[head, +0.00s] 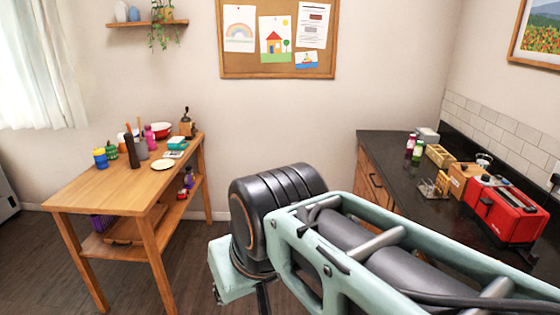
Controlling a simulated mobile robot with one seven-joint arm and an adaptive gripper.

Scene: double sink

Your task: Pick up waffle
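I cannot make out a waffle for certain. A small pale-yellow round, flat thing (163,165) lies on the wooden table (120,193) at left; it is too small to tell whether it is a waffle or a plate. My mint-green and black arm fills the lower middle and right of the head view. My gripper is not visible, so its opening and anything in it cannot be seen.
Bottles, cups, a red bowl (161,130) and a grinder (186,123) crowd the wooden table's back; its front is bare. The dark counter (400,165) holds a red toaster (506,210), a wooden box (465,180) and bottles (417,149). Floor shows between table and counter.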

